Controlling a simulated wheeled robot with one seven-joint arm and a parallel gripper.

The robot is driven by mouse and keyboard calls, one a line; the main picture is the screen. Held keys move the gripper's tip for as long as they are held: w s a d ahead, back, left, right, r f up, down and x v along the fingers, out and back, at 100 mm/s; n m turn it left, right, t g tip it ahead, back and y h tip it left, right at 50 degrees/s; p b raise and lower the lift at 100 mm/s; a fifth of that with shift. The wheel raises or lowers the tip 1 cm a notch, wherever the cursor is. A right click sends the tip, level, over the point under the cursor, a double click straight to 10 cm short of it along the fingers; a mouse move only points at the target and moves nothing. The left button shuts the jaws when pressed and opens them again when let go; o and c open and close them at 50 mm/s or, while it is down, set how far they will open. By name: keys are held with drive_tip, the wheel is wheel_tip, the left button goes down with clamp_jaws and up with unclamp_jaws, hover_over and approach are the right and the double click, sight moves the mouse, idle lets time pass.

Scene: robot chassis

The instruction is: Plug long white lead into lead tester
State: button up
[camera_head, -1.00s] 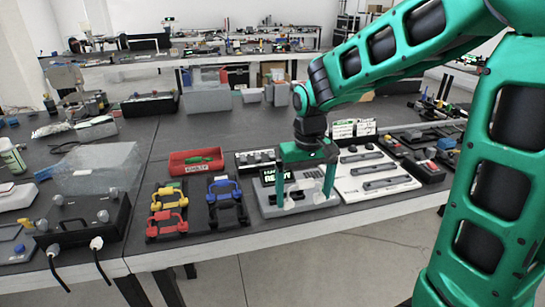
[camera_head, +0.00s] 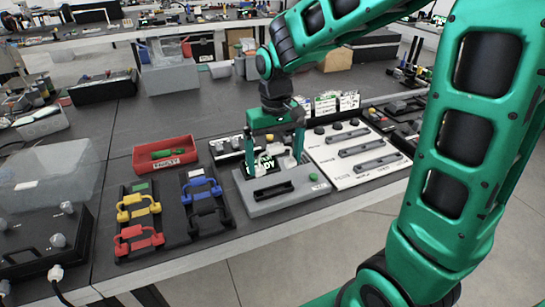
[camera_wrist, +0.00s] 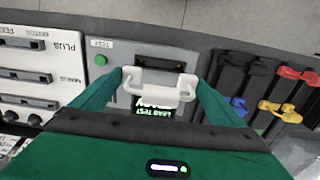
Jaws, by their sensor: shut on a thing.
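My gripper (camera_head: 275,166) is over the grey lead tester (camera_head: 310,186), behind its dark slot (camera_head: 273,191). In the wrist view my gripper (camera_wrist: 160,84) is shut on a white lead (camera_wrist: 159,91), with one green finger at each end. The lead lies crosswise between the tester's dark slot (camera_wrist: 160,64) and its lit display (camera_wrist: 156,106), partly covering the display. The tester has a green button (camera_wrist: 101,60). Whether the lead touches the tester is unclear.
Right of the tester is a white board (camera_head: 350,178) with grey bars. To its left are racks with yellow and red leads (camera_head: 138,208) and blue and black leads (camera_head: 203,187). A red tray (camera_head: 165,150) sits behind them. The table's front edge is close.

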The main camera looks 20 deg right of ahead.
sight(275, 191)
drive_tip(key=shift+f, duration=0.1)
drive_tip(key=shift+s+f, duration=0.1)
drive_tip(key=shift+f, duration=2.7)
drive_tip(key=shift+f, duration=1.3)
drive_tip(key=o, duration=0.8)
drive_tip(key=shift+c, duration=0.2)
drive_tip(key=shift+r, duration=0.1)
wheel_tip(275, 191, up, 10)
drive_tip(key=shift+r, duration=0.25)
